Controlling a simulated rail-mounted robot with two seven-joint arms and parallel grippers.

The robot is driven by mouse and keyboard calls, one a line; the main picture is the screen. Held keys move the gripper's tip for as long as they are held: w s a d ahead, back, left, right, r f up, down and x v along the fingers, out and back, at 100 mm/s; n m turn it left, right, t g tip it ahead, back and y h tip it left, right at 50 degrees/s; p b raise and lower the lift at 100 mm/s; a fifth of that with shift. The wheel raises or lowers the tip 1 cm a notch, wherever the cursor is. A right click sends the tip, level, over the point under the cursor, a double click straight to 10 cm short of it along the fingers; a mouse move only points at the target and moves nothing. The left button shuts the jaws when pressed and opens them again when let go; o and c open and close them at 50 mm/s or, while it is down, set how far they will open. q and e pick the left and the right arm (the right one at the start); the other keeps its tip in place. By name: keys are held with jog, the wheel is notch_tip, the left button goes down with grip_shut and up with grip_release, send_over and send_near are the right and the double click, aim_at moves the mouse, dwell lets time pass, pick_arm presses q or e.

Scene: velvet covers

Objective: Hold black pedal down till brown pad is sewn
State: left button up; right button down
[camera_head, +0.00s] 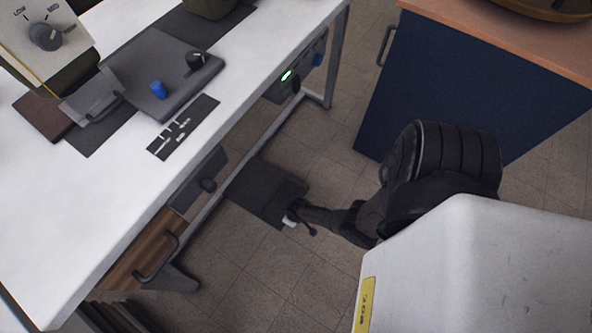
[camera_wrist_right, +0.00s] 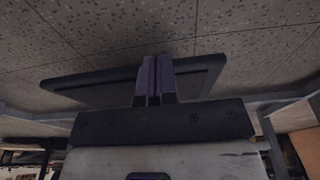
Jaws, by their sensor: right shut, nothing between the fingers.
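The black pedal (camera_head: 258,190) lies on the tiled floor under the white table. In the right wrist view the pedal (camera_wrist_right: 90,90) is a wide dark slab behind the fingers. My right gripper (camera_head: 290,216) reaches down to the pedal's near edge. Its fingers (camera_wrist_right: 155,80) are closed together, empty, and overlap the pedal; whether they press on it I cannot tell. The brown pad (camera_head: 42,117) lies on the table at the left, beside the sewing machine's metal plate (camera_head: 92,97). Stitching on it is too small to see. My left gripper is out of view.
The machine head (camera_head: 45,35) with a LOW/MED dial is at the upper left. A green light (camera_head: 287,76) glows on the panel under the white table's (camera_head: 115,195) edge. A wooden drawer (camera_head: 142,265) and table legs border the pedal. A blue cabinet (camera_head: 455,85) stands at right.

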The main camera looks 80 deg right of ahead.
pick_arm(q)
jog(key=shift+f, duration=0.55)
pick_arm(e)
jog(key=shift+s+d+f, duration=0.1)
jog(key=shift+s+f, duration=0.8)
pick_arm(q)
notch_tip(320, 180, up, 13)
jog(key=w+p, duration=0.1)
jog(key=p, duration=1.1)
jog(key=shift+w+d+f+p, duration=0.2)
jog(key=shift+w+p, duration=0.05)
jog(key=shift+p, duration=0.1)
pick_arm(e)
notch_tip(320, 180, up, 15)
jog(key=a, duration=0.1)
jog(key=shift+s+r, duration=0.2)
jog(key=shift+s, duration=0.1)
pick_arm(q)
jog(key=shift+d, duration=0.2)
